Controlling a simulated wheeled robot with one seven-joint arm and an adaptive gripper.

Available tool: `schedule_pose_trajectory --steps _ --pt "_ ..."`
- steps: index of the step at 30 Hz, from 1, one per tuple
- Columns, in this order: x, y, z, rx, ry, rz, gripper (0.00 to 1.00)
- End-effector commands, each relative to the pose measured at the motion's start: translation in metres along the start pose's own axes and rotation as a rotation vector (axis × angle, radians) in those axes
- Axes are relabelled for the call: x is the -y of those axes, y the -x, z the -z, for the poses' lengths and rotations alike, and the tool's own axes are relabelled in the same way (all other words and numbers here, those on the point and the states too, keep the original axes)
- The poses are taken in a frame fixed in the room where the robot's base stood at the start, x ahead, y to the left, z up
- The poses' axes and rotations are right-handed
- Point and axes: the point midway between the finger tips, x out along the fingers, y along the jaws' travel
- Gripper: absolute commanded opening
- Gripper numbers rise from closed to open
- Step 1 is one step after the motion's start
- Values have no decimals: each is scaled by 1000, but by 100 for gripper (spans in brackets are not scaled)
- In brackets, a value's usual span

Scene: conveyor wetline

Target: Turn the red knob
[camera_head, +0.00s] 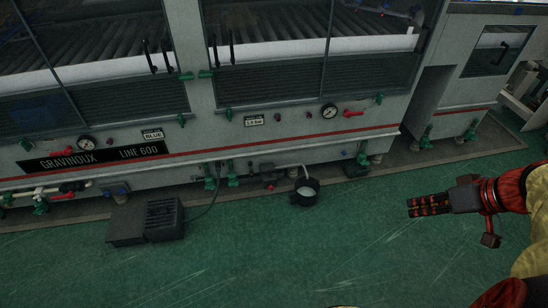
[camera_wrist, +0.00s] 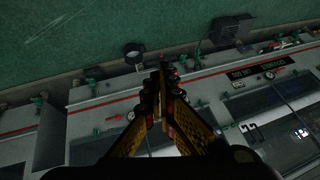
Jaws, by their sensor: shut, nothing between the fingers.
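Several red controls show on the long grey machine, and I cannot tell which is the red knob. A red lever handle (camera_head: 353,113) sits beside the right gauge, and another red handle (camera_head: 27,144) is at the far left. Small dark red knobs (camera_head: 309,114) lie along the panel. A small red part (camera_head: 271,187) is low on the pipework. My gripper (camera_head: 409,207) is shut and empty over the floor at the right, apart from the machine. In the wrist view my gripper (camera_wrist: 164,72) has its fingers together, hiding part of the panel behind.
A black bucket (camera_head: 305,192) stands on the floor below the machine. A dark ribbed box (camera_head: 163,218) stands left of it. Pipes and green valves (camera_head: 233,180) run along the machine's base. The green floor (camera_head: 330,250) in front is mostly clear.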

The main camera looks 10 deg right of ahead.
Motion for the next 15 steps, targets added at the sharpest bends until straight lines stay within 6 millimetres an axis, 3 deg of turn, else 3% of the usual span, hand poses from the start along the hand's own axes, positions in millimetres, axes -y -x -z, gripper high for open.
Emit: schedule_pose_trajectory --steps 15 --pt "-19 2 1 0 -11 20 0"
